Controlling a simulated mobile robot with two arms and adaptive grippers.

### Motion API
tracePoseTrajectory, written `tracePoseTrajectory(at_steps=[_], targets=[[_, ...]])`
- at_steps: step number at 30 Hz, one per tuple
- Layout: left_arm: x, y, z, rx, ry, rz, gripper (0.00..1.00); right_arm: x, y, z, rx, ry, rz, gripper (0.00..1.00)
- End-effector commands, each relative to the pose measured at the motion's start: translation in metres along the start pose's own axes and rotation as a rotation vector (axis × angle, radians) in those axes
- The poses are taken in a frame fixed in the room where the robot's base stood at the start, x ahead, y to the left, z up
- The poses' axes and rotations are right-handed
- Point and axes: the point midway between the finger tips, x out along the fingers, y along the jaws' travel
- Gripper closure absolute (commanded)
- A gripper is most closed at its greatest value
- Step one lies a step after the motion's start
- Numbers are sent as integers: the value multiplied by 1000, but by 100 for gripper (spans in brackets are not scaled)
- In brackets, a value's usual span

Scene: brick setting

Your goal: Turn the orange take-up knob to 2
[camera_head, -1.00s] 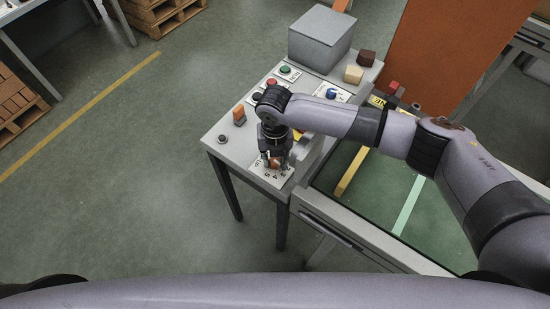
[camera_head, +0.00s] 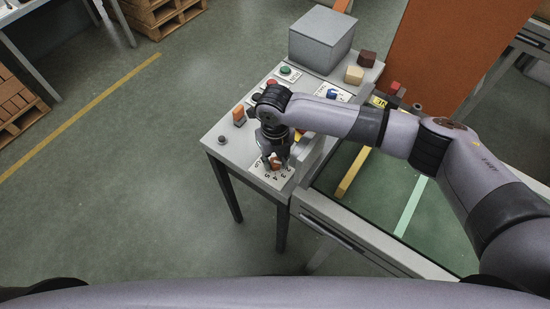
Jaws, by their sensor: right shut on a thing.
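The orange take-up knob (camera_head: 275,164) sits on a white dial plate (camera_head: 266,177) with black numbers, at the near end of the grey control table (camera_head: 226,152). The numbers 3, 4 and 5 show along the plate's near side; the 2 is not clear to me. My right gripper (camera_head: 276,162) points down over the plate and is shut on the knob. Its fingers and wrist hide part of the knob, so I cannot read which number it points to. My left gripper is not in view.
An orange switch (camera_head: 239,115), a black button (camera_head: 222,139), a red button (camera_head: 271,83), a green button (camera_head: 285,70) and a blue knob (camera_head: 331,93) are on the same table. A grey box (camera_head: 320,40) stands at its back. Open floor lies to the left.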

Motion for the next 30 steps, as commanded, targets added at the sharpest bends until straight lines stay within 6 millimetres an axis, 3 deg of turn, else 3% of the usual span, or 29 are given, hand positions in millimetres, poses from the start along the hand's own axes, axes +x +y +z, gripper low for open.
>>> tracePoseTrajectory(at_steps=[6, 7, 15, 25, 30], targets=[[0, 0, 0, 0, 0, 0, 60, -1, 0, 0, 1, 0, 0, 99], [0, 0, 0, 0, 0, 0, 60, -1, 0, 0, 1, 0, 0, 69], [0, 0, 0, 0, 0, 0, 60, 0, 0, 0, 1, 0, 0, 51], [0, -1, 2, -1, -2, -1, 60, -2, 0, 0, 1, 0, 0, 51], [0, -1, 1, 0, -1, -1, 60, -22, 0, 1, 1, -3, 1, 51]])
